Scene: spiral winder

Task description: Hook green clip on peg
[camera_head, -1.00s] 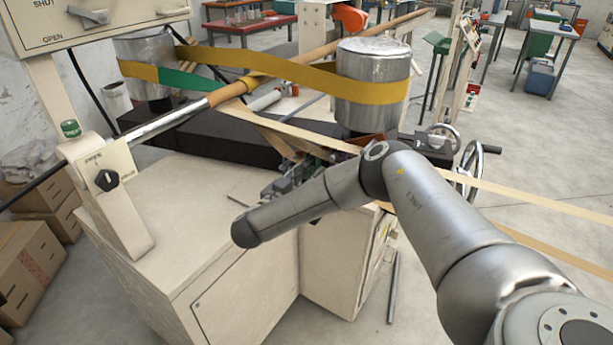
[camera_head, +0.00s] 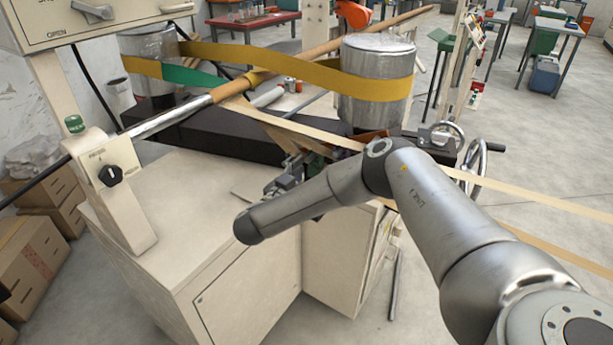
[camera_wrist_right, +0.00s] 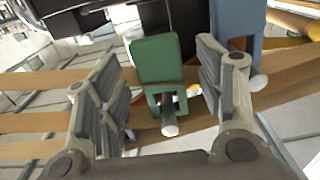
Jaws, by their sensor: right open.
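The green clip (camera_wrist_right: 158,62) shows in the right wrist view as a green block with two short legs. The pale round end of a peg (camera_wrist_right: 170,129) shows just below its legs. I cannot tell whether the clip is hooked on it. My right gripper (camera_wrist_right: 160,78) is open, with one finger on each side of the clip and visible gaps between. In the head view my right gripper (camera_head: 288,177) is by the front of the machine, partly hidden by my arm. My left gripper is not in view.
A blue clip (camera_wrist_right: 236,22) with another peg end (camera_wrist_right: 257,81) is just right of my right finger. Tan strips (camera_head: 305,129) run across the machine. A white cabinet (camera_head: 245,270) stands below, and a metal drum (camera_head: 376,55) with a yellow belt behind.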

